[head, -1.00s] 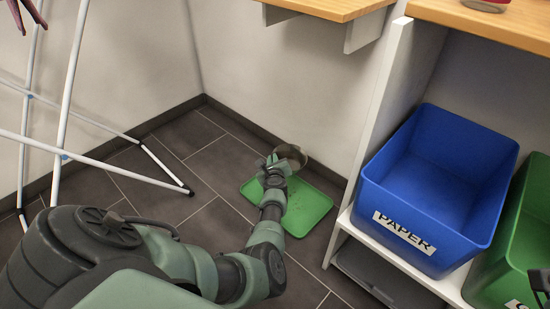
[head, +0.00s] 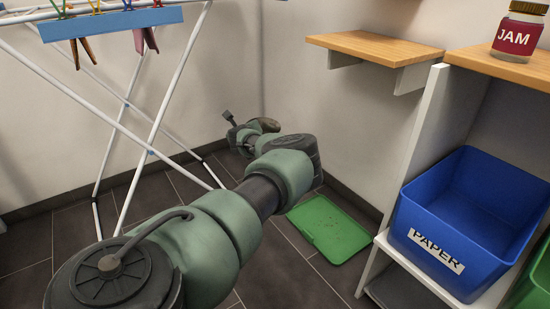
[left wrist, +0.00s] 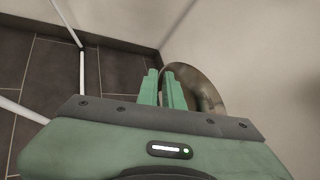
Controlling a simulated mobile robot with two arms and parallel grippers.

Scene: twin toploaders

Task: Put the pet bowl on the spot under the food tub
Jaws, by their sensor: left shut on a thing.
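The pet bowl (head: 267,124) is a grey-brown round bowl, held up near the back wall, above the floor. My left gripper (head: 246,132) is at its left side in the head view and is largely hidden by my own arm. In the left wrist view the two green fingers (left wrist: 163,90) are shut on the bowl's rim, and part of the bowl (left wrist: 208,92) shows beyond them, tilted. No food tub shows in either view. My right gripper is not in view.
At right a unit holds a blue PAPER bin (head: 470,225) and a jam jar (head: 517,30). A white drying rack (head: 119,125) stands at left.

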